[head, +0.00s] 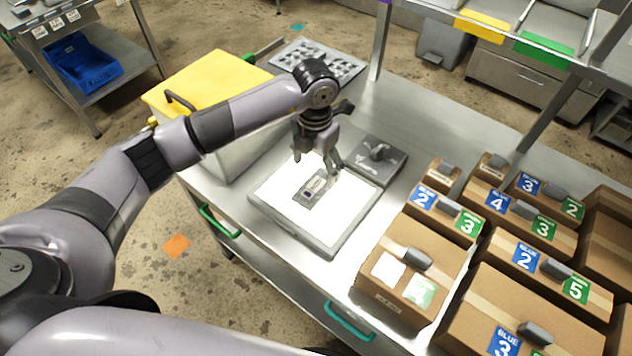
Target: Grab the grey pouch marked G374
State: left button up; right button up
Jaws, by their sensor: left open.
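A small grey pouch (314,190) with a pale label lies on the bright white panel (280,212) in its grey frame, on the steel table. The marking on the pouch is too small to read. My left gripper (316,160) is open and points down just above the far end of the pouch, with its fingers apart. I cannot tell whether a finger touches the pouch. My right gripper is not in view.
A grey device (376,155) stands right behind the panel. Several cardboard boxes (412,270) with blue and green number labels fill the table's right side. A yellow-lidded bin (205,85) stands at the left, and a perforated tray (318,60) lies at the back.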

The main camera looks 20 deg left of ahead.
aim_at(317, 183)
pick_arm(q)
jog(key=shift+f, duration=0.2)
jog(key=shift+s+f, duration=0.15)
jog(key=shift+f, duration=0.05)
jog(key=f+p, duration=0.2)
jog(key=f, duration=0.2)
jog(key=shift+d+f+p, duration=0.25)
jog(key=shift+p, duration=0.15)
jog(key=shift+f, duration=0.2)
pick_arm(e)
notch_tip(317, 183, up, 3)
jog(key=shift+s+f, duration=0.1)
pick_arm(q)
jog(key=shift+c, duration=0.5)
jog(key=c, duration=1.3)
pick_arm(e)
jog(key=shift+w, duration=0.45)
pick_arm(q)
jog(key=shift+r, duration=0.1)
